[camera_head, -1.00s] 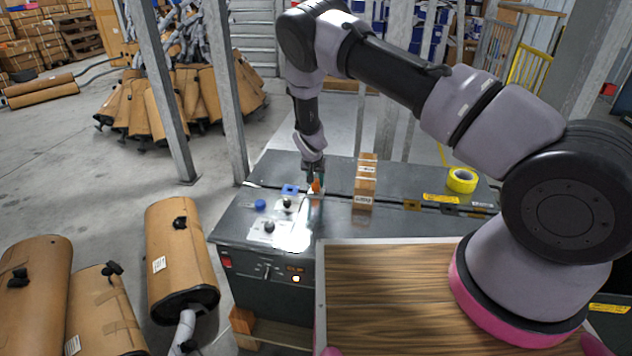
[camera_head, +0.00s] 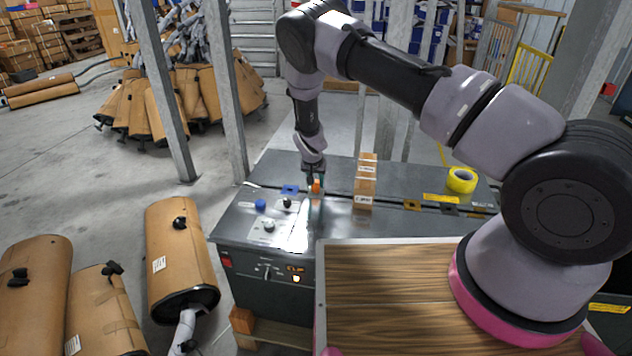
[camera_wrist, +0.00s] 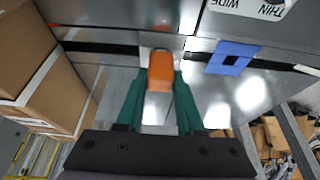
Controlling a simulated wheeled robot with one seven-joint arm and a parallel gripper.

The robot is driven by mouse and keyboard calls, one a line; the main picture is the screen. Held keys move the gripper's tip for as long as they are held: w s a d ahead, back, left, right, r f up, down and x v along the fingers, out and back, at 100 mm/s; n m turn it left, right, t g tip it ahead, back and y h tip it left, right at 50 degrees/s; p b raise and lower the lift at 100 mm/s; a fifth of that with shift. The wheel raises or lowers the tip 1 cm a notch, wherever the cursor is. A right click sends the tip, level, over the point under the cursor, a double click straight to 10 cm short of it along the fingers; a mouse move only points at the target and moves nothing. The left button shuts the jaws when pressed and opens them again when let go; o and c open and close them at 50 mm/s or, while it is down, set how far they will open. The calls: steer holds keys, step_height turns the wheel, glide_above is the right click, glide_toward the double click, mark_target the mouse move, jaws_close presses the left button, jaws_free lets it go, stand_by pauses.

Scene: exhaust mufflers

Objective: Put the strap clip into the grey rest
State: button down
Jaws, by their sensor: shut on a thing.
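The strap clip is an orange block (camera_wrist: 161,72) between the teal fingers of my gripper (camera_wrist: 160,82) in the wrist view. The fingers are shut on its two sides. In the head view, the clip (camera_head: 316,187) shows as a small orange patch below my gripper (camera_head: 315,181), over the dark metal bench (camera_head: 338,178). A pale grey patch (camera_wrist: 152,115) shows around and below the clip in the wrist view. I cannot tell whether this is the grey rest or bench glare, nor whether the clip touches anything below it.
Cardboard boxes (camera_head: 365,187) stand just right of my gripper. A blue square piece with a dark middle (camera_head: 290,189) lies to its left, by a panel with knobs (camera_head: 267,226). Bench top near the clip is mostly clear.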

steer(key=shift+f, duration=0.25)
steer(key=shift+c, duration=2.3)
jaws_free()
steer(key=d+v, duration=0.1)
steer(key=v, duration=0.9)
steer(key=shift+s+a+r, duration=0.2)
steer(key=shift+a+r, duration=0.2)
steer(key=shift+a, duration=0.05)
